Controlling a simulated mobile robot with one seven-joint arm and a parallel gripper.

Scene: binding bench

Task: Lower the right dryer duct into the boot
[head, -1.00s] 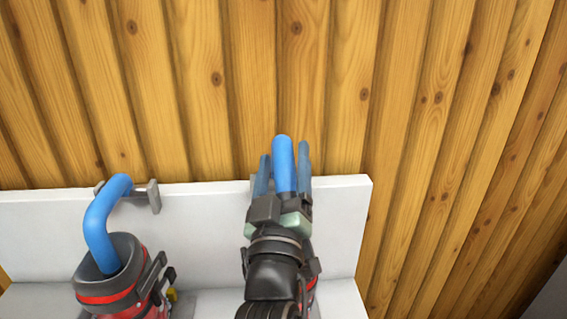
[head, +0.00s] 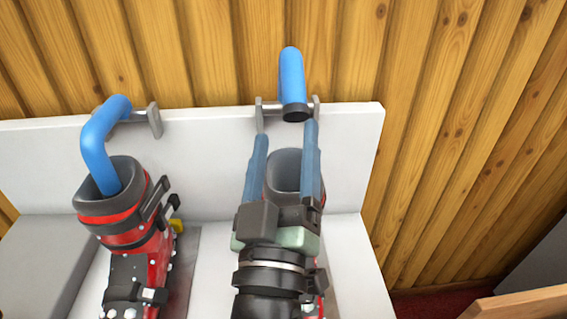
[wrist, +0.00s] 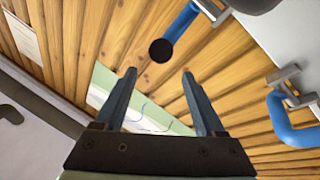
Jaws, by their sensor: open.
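The right dryer duct (head: 292,75) is a blue tube on the rack's right bracket. Its dark end (head: 296,114) points forward and down above the right boot (head: 286,172), and is clear of the boot's opening. My gripper (head: 286,130) is open and empty, below the duct and in front of the boot, hiding much of it. In the wrist view the duct's round dark end (wrist: 160,50) shows just beyond and between the spread fingertips (wrist: 158,74), apart from them.
The left duct (head: 100,140) bends down into the red and black left boot (head: 126,215). A white back panel (head: 215,160) stands against the wooden plank wall (head: 200,50). Metal brackets (head: 153,118) stick out from the panel. A wooden edge (head: 525,305) shows at lower right.

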